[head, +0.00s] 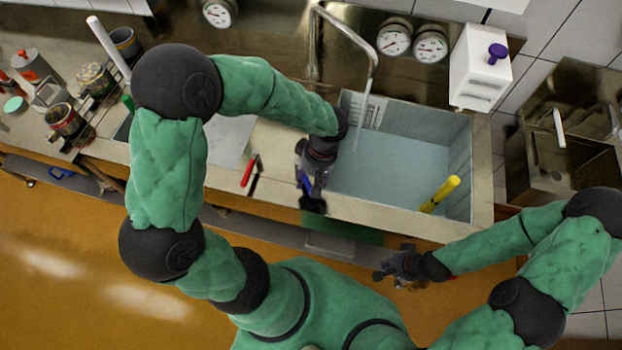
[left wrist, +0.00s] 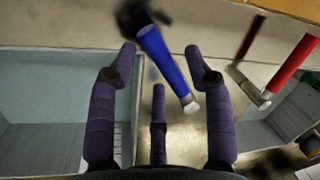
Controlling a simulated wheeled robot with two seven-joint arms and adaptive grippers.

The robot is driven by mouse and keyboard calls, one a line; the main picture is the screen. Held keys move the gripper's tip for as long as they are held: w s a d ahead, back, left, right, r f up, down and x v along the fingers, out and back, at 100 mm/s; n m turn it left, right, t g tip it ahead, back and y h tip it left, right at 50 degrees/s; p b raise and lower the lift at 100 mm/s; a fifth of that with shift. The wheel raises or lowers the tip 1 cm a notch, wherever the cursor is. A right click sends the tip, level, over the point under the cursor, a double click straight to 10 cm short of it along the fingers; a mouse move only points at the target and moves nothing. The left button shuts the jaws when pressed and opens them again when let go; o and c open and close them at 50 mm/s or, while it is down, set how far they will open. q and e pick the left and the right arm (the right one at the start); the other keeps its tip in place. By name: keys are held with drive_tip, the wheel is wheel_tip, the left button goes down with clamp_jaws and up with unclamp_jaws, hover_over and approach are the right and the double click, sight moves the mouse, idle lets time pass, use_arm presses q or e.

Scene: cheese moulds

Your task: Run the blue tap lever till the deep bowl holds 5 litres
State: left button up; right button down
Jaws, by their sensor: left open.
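The blue tap lever (left wrist: 167,62) stands between the open fingers of my left gripper (left wrist: 165,70) in the left wrist view, with space on both sides. In the head view the left gripper (head: 312,190) is over the counter at the left edge of the deep bowl and mostly hides the lever. The deep bowl (head: 462,150) is a rectangular grey-blue basin with a marked scale (head: 366,112) inside, too small to read. A pale stream (head: 359,128) falls from the spout (head: 375,58) into it. My right gripper (head: 394,266) is in front of the counter, apart from the bowl; its opening is unclear.
A yellow-handled tool (head: 440,194) leans in the bowl's right front part. A white container with a purple knob (head: 482,68) stands behind it. Pots and jars stand at far left.

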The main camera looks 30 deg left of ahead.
use_arm(q)
drive_tip(key=shift+f, duration=0.1)
clamp_jaws()
drive_tip(key=shift+s, duration=0.1)
drive_tip(key=s+a+m, duration=0.1)
drive_tip(key=m, duration=0.1)
drive_tip(key=m+b, duration=0.1)
drive_tip(key=m, duration=0.1)
drive_tip(key=shift+s+a+t, duration=0.3)
drive_tip(key=shift+s+a, duration=0.1)
drive_tip(key=shift+s+a+m+t+y+b, duration=0.25)
drive_tip(key=shift+a+m, duration=0.25)
drive_tip(key=shift+m, duration=0.4)
drive_tip(key=shift+s+a+m+t+y+b, duration=0.15)
drive_tip(key=shift+s+a+m, duration=0.25)
drive_tip(key=shift+m, duration=0.5)
drive_tip(key=shift+w+a, duration=0.1)
unclamp_jaws()
